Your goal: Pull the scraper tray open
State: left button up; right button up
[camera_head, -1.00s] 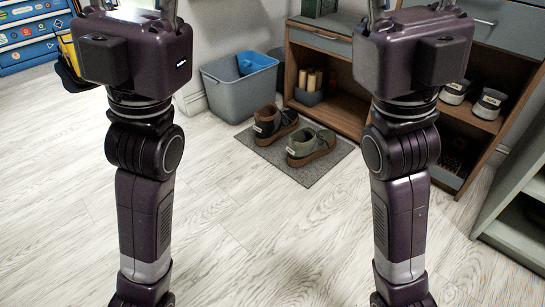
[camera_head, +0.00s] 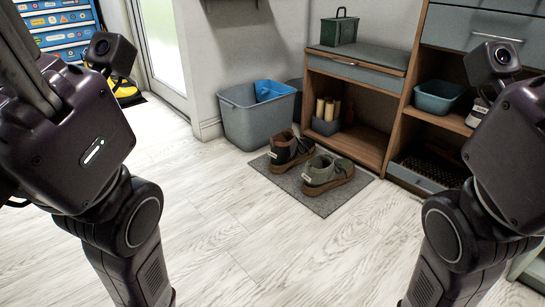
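A blue tool chest (camera_head: 62,37) with several drawers and coloured stickers stands at the far upper left, cut off by the picture's edge. The stickers are too small to read, so I cannot tell which drawer is the scraper tray. The drawer fronts I see look shut. My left gripper (camera_head: 25,65) is raised at the left, in front of the chest's side of the picture but far nearer to me. Its fingers are only partly seen and nothing shows in them. My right gripper (camera_head: 515,140) is raised at the right edge, with its fingertips out of sight.
A grey bin (camera_head: 250,122) with a blue item stands by the wall. Shoes (camera_head: 327,173) rest on a grey mat (camera_head: 325,201) before a wooden shelf unit (camera_head: 368,97). Yellow footwear (camera_head: 124,90) sits near the chest, beside a door (camera_head: 163,45). The pale floor ahead is clear.

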aim_at(418, 165)
jog(key=z, duration=1.1)
